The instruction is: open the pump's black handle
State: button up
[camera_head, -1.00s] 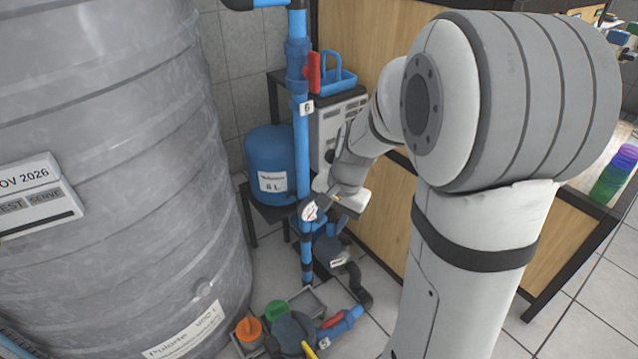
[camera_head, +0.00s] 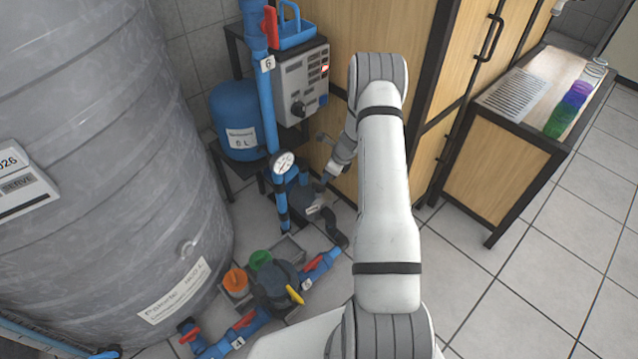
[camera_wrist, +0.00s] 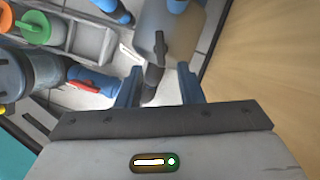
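The pump (camera_head: 298,192) stands low behind the blue pipe in the head view, partly hidden by the pipe and my arm. In the wrist view its grey body (camera_wrist: 180,28) is at top centre, with a small black handle (camera_wrist: 160,44) on it. The handle lies beyond the fingertips, roughly in line with the gap between them. My gripper (camera_wrist: 158,78) is open, its two blue fingers apart with nothing held. In the head view my gripper (camera_head: 324,182) is small, just right of the pump. I cannot tell its exact distance from the handle.
A dark hose (camera_wrist: 152,82) shows below the handle, between the fingers in the picture. The vertical blue pipe (camera_head: 266,105) with a gauge (camera_head: 283,162) stands left of my gripper. Floor valves (camera_head: 275,285) lie in front; a wooden cabinet (camera_head: 400,75) stands behind.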

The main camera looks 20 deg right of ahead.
aim_at(319, 185)
jog(key=b+x, duration=0.2)
jog(key=x, duration=0.6)
jog(key=shift+d+b, duration=0.1)
jog(key=shift+b, duration=0.3)
jog(key=shift+c, duration=0.2)
grip_shut()
